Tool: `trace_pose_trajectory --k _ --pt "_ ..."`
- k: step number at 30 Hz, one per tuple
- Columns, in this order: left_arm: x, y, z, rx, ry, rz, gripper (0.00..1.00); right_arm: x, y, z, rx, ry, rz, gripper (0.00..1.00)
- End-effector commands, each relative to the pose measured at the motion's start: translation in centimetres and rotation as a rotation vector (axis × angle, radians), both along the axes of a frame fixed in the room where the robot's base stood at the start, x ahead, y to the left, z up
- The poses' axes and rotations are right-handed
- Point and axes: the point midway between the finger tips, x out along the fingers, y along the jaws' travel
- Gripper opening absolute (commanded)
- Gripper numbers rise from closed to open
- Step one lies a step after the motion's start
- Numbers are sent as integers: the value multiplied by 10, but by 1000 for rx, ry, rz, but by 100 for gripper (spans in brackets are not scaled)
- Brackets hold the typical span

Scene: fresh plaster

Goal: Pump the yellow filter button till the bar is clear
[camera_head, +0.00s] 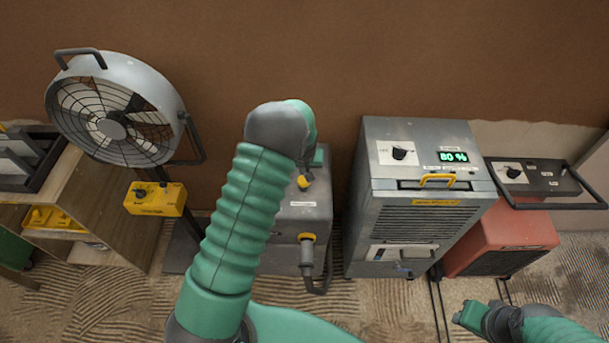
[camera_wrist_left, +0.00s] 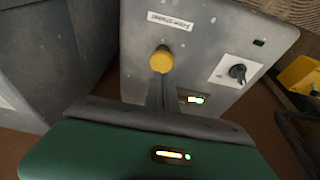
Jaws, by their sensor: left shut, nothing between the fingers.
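The grey filter machine (camera_head: 305,215) stands against the wall, mostly behind my left arm in the head view. Its yellow button (camera_head: 304,183) shows beside my left gripper (camera_head: 316,162). In the left wrist view the round yellow button (camera_wrist_left: 161,60) stands on the grey top by a white label. My left gripper's shut, empty fingers (camera_wrist_left: 162,82) point at the button; whether they touch it I cannot tell. A small lit bar (camera_wrist_left: 194,99) shows beside the fingers, partly hidden, with orange and pale green light. My right gripper (camera_head: 480,318) is low at the right, its jaws unclear.
A black knob (camera_wrist_left: 238,72) sits on the same top. A grey dehumidifier (camera_head: 415,215) reading 80 % stands to the right, with a red machine (camera_head: 510,240) beyond. A fan (camera_head: 115,110) with a yellow control box (camera_head: 155,198) stands left. A plugged cable hangs from the machine's front.

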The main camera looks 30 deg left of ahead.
Motion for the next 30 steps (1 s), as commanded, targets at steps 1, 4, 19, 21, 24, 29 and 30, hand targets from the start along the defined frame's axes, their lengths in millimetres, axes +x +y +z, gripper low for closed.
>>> trace_pose_trajectory --k 1,4,19,21,24,29,30 --pt "-2 -2 11 0 -4 -1 0 0 0 -4 0 0 0 35" --pt "-7 -5 31 1 -3 0 0 0 0 -5 0 0 0 35" --pt "-14 -9 59 1 -2 -1 0 0 0 -6 0 -1 0 35" --pt "-14 -9 59 1 -2 -1 0 0 0 -6 0 -1 0 35" --pt "-14 -9 59 1 -2 -1 0 0 0 -6 0 -1 0 35" --pt "-17 -12 53 -2 0 -8 0 0 0 -15 0 -1 0 35" --pt "-20 -16 48 -4 0 -16 0 0 0 -23 0 -1 0 35"
